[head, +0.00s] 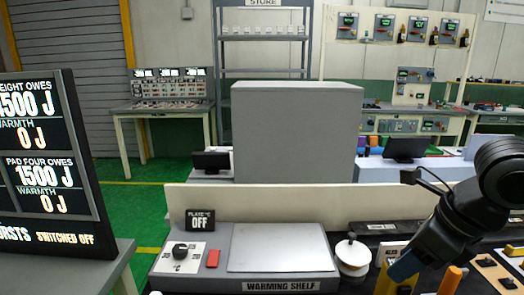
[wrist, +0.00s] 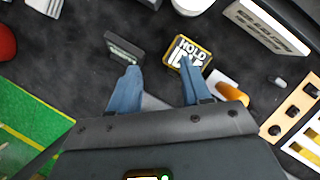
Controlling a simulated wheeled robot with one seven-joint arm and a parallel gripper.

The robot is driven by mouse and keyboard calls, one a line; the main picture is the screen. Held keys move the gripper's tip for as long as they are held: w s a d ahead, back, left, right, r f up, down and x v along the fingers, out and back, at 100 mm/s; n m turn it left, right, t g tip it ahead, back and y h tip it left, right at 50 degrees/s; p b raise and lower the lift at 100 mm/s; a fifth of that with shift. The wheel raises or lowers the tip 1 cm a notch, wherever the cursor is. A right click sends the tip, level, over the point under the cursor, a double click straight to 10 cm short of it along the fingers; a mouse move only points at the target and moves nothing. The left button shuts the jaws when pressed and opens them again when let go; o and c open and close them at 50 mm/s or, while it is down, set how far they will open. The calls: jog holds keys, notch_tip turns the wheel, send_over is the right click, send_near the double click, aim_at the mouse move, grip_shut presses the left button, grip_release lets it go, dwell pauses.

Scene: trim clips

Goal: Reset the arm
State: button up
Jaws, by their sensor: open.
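My gripper (wrist: 159,78) is open in the wrist view, its two blue fingers spread with nothing between them. Dark bench top (wrist: 70,62) shows beyond them. A small yellow-edged sign reading HOLD, its lower word partly cut by a finger, (wrist: 190,53) lies just past the right fingertip. A small dark block with lettering (wrist: 124,48) lies past the left fingertip. In the head view my gripper (head: 404,268) hangs at the lower right, pointing down and left, with only part of its blue fingers showing.
A warming shelf (head: 222,262) with a dial, red button and bare plate (head: 278,248) stands front centre. A white lidded pot (head: 352,254) is between it and my gripper. An orange-yellow piece (wrist: 228,88) is right of the fingers. A low pale wall (head: 300,203) runs behind.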

jog(key=a+r+m+t+y, duration=0.1)
jog(key=a+r+m+y, duration=0.15)
jog(key=a, duration=0.65)
jog(key=a+r+m+t+y, duration=0.1)
jog(key=a+r+y, duration=0.3)
jog(key=a, duration=0.5)
jog(key=a+r+m+t+y, duration=0.6)
jog(key=a+r+m+t, duration=0.15)
jog(key=r+m, duration=0.4)
jog(key=s+d+f+m+t+h, duration=0.3)
jog(key=s+d+f+m+h, duration=0.35)
jog(key=f+m, duration=0.5)
jog(key=s+d+f+m+t+h, duration=0.3)
jog(key=s+d+f+m+h, duration=0.35)
jog(key=m, duration=0.75)
jog(key=s+d+f+m+g, duration=0.1)
jog(key=s+d+f, duration=0.1)
jog(key=s, duration=0.6)
jog(key=s+d+f+m+g+h, duration=0.1)
jog(key=s+d+f+g, duration=0.1)
jog(key=s, duration=0.7)
jog(key=s+d+f+m+g+h, duration=0.1)
jog(key=s+d+f, duration=0.3)
jog(key=s, duration=0.4)
jog(key=shift+s+d+f, duration=0.15)
jog(key=shift+s+d, duration=0.2)
jog(key=shift+d, duration=0.45)
